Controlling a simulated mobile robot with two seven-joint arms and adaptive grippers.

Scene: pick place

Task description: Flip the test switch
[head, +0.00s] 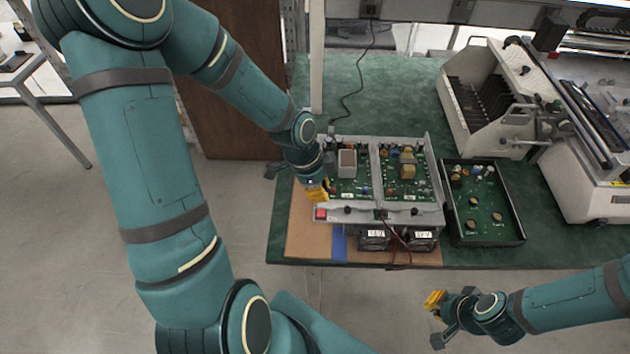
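The test unit (380,218) is an open metal chassis with two green circuit boards, standing on a brown board on the bench. A small red switch (320,213) sits at the left end of its front panel. My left gripper (318,194) has yellow fingertips and is just above the red switch, close to the left front corner of the unit. Whether it touches the unit or is open cannot be made out. My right gripper (434,301) has yellow fingertips and is off the bench's front edge at the lower right. Its fingers appear apart, with nothing between them.
A black tray with a green circuit board (484,240) lies right of the unit. White machines (492,95) stand at the back right. A black cable (347,102) runs across the green bench top (405,85). Wires hang at the unit's front.

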